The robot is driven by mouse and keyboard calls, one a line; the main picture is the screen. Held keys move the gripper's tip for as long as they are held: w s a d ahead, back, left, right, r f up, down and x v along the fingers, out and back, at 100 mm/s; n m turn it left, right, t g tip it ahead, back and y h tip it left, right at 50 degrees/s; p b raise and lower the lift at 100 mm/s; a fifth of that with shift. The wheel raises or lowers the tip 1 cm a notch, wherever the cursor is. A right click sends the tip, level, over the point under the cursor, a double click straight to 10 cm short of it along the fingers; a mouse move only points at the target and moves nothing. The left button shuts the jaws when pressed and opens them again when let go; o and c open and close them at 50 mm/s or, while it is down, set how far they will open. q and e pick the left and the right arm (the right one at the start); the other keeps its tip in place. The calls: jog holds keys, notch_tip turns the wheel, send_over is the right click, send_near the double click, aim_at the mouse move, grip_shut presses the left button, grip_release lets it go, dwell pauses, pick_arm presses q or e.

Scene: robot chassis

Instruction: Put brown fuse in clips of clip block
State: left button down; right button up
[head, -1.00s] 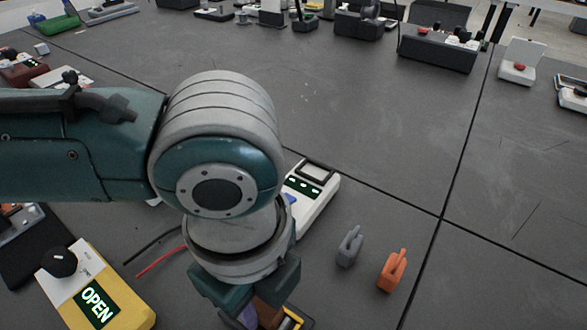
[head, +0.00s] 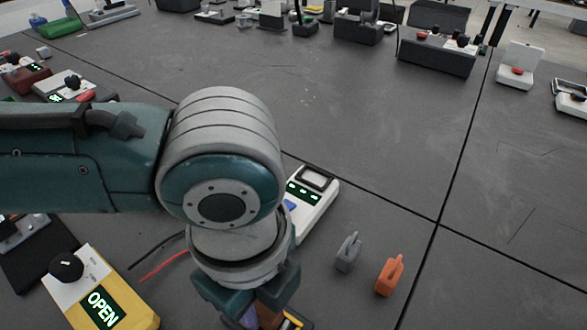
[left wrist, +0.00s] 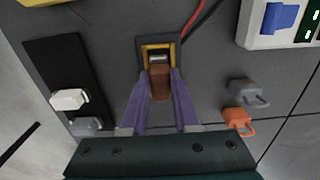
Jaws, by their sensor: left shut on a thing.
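My left gripper (left wrist: 160,88) is shut on the brown fuse (left wrist: 160,84), with its purple fingers on either side of it. The clip block (left wrist: 145,48) has a dark base, a yellow frame and a metal clip, and lies just beyond the fuse in the left wrist view. The fuse's far end overlaps the block in the picture; I cannot tell whether it touches the clips. In the head view the left gripper (head: 250,315) is at the bottom edge, the brown fuse (head: 268,316) is partly cut off, and the arm hides much of the block. My right gripper is out of view.
A white device (head: 315,203) stands beyond the gripper. A grey piece (head: 348,253) and an orange piece (head: 390,275) lie to the right. A yellow box reading OPEN (head: 105,295) is at left. Red and black wires (left wrist: 195,30) run near the clip block. The table's middle is clear.

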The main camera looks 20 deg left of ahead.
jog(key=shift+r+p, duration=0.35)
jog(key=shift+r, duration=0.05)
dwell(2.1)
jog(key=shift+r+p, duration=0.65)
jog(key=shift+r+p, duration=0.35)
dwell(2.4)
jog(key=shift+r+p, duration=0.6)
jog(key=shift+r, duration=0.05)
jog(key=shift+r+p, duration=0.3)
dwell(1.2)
